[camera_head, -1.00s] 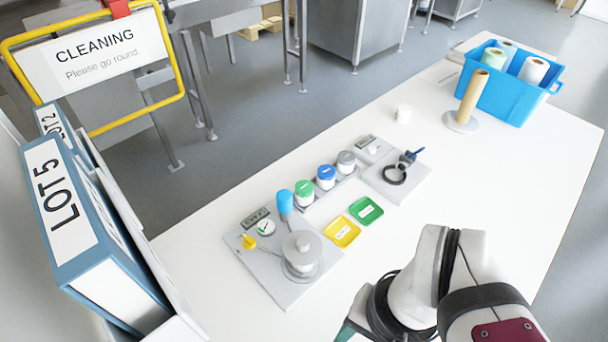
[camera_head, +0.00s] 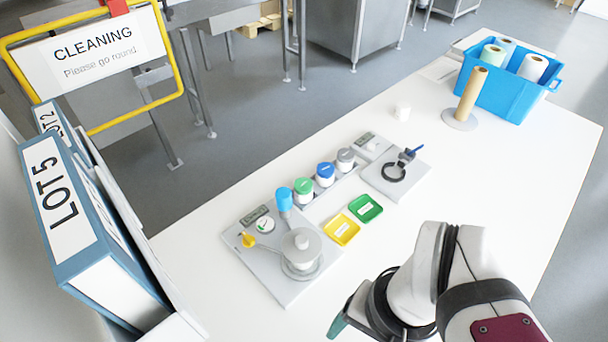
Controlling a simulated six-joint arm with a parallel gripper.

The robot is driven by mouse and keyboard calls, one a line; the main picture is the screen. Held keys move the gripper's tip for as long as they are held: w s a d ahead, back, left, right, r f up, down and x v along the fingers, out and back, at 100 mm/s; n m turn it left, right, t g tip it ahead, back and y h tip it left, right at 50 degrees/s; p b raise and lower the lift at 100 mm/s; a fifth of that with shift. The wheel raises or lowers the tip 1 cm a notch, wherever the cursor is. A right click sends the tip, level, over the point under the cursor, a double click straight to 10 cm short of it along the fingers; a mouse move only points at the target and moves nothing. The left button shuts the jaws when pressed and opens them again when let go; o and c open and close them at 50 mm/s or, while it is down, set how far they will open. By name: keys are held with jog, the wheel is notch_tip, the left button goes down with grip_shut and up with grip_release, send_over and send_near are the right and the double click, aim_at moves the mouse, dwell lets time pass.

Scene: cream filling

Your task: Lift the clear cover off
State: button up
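A round grey, partly see-through cover with a knob on top (camera_head: 302,243) sits on the grey plate device (camera_head: 275,283) at the left front of the white table. It looks seated on a round base; whether it is one piece with what lies under it I cannot tell. My gripper (camera_head: 338,324) is at the bottom edge, to the lower right of the device and apart from it. Only a teal fingertip shows, and the wrist hides the rest. Nothing is seen held.
Jars with coloured lids stand behind. The table's right side is mostly clear.

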jog(key=w+d+f+n+t+h, duration=0.1)
jog(key=w+d+n+t+h, duration=0.15)
jog(key=w+d, duration=0.6)
jog(key=w+d+f+n+t+h, duration=0.2)
jog(key=w+d+t+h, duration=0.1)
jog(key=w+d, duration=0.55)
jog(key=n+t+y, duration=0.2)
jog(key=n+y, duration=1)
jog(key=y, duration=0.3)
send_near(307, 243)
jog(key=x, duration=0.9)
jog(key=shift+f, duration=0.15)
grip_shut()
